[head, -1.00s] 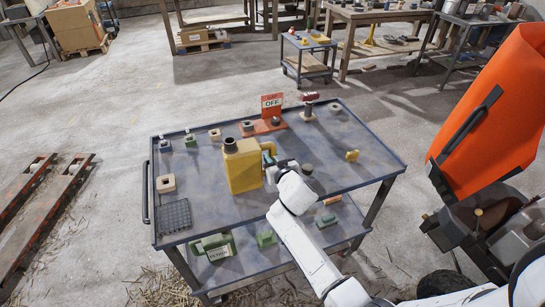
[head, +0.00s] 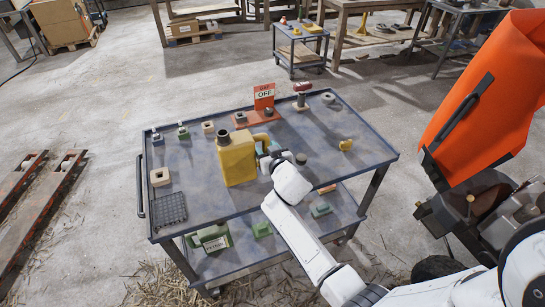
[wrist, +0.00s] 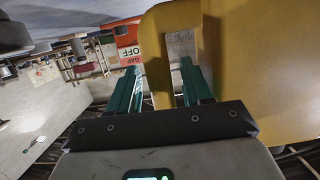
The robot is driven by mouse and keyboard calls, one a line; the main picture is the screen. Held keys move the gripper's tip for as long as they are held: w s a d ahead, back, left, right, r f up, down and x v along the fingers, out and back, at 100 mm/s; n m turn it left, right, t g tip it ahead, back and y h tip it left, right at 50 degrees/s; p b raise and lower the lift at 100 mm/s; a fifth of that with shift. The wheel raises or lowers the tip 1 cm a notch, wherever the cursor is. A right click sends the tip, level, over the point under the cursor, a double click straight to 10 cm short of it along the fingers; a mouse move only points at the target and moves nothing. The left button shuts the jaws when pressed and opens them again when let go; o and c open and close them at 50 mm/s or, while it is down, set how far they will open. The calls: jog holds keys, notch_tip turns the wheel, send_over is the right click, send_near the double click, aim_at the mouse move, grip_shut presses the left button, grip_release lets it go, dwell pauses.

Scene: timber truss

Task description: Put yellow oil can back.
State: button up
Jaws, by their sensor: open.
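The yellow oil can (head: 237,163) stands upright on the top of the blue-grey cart (head: 215,205), with a dark spout cap on top and a handle on its right side. My gripper (head: 266,151) is at the handle side of the can, partly hidden by my own wrist. In the wrist view, the yellow can (wrist: 265,70) fills the right side. My gripper's teal fingers (wrist: 160,80) are apart, and the handle's upright bar appears between them. I cannot tell whether either finger touches it.
A red block with a "GAP OFF" sign (head: 264,94) stands behind the can. Green items lie on the lower shelf. An orange panel (head: 475,85) is at right.

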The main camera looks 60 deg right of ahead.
jog(key=v, duration=1.2)
jog(key=s+a+f+n+g+y, duration=0.3)
jog(key=s+a+g+y, duration=0.1)
jog(key=s+a, duration=0.5)
jog(key=s+a+f+n+g+y, duration=0.3)
jog(key=s+a+g, duration=0.4)
jog(key=s+a, duration=0.3)
jog(key=shift+s+f+y+p, duration=0.4)
jog(key=shift+y, duration=0.2)
